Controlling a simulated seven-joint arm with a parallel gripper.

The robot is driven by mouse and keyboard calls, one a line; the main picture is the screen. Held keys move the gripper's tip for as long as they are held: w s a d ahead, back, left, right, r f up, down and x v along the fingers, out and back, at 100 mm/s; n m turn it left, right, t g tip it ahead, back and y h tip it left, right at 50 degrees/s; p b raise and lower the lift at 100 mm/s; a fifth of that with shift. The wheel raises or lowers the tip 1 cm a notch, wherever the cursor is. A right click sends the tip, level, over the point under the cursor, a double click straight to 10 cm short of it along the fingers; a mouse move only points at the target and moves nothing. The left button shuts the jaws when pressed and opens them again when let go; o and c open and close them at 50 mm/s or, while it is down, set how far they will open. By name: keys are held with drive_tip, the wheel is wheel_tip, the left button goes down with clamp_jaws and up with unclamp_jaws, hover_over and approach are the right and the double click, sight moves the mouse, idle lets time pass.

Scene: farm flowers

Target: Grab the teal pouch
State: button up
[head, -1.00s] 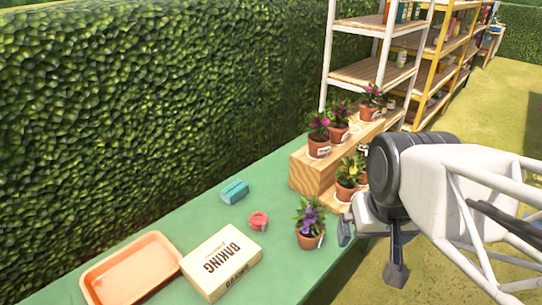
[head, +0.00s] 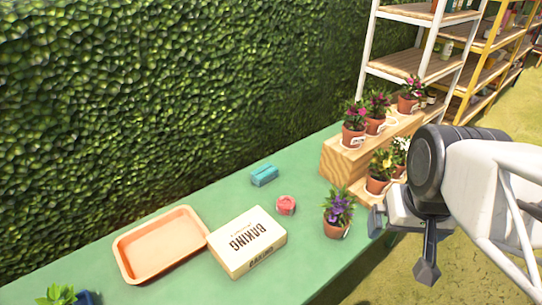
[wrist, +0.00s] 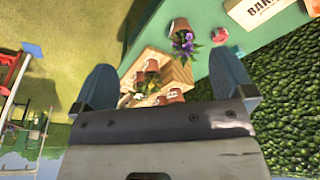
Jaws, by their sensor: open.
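The teal pouch (head: 264,175) is a small flat block lying on the green table near the hedge, behind a red round item. My gripper (head: 402,240) is at the right in the head view, past the table's edge and well apart from the pouch. In the wrist view my gripper (wrist: 168,88) has its two fingers spread wide with nothing between them.
On the green table (head: 210,197) are an orange tray (head: 126,262), a baking box (head: 248,242), a red round item (head: 286,205) and a purple-flowered pot (head: 337,213). A wooden step stand (head: 340,165) holds several potted flowers. A tall hedge (head: 180,90) borders the back.

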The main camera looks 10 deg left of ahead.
drive_tip(key=shift+w, duration=0.1)
idle(0.5)
drive_tip(key=w+a+f+n+h, duration=0.1)
drive_tip(key=w+n, duration=0.1)
drive_tip(key=w, duration=0.3)
drive_tip(key=w+a+f+n+g+h, duration=0.1)
drive_tip(key=w+n+h, duration=0.15)
drive_tip(key=w, duration=0.35)
drive_tip(key=w+a+f+n+h, duration=0.1)
drive_tip(key=w+n, duration=0.2)
drive_tip(key=w, duration=0.2)
drive_tip(key=n+t+h, duration=0.4)
drive_tip(key=n+h, duration=0.1)
drive_tip(key=n, duration=0.8)
hover_over(256, 176)
drive_tip(key=s+d, duration=0.9)
drive_tip(key=d, duration=0.3)
wheel_tip(256, 176, down, 17)
drive_tip(key=w+a+f+n+t, duration=0.1)
drive_tip(key=a+f+n, duration=0.1)
drive_tip(key=a+f, duration=0.2)
drive_tip(key=w+a+f+n+t, duration=0.2)
drive_tip(key=a+f+n, duration=0.1)
drive_tip(key=a, duration=0.3)
drive_tip(key=w+a+f+n+t+y, duration=0.1)
drive_tip(key=w+a+f+n, duration=0.1)
drive_tip(key=a+f, duration=0.3)
drive_tip(key=shift+w+a+f+n+t, duration=0.1)
drive_tip(key=shift+a+f+n+t, duration=0.2)
drive_tip(key=shift+f, duration=0.3)
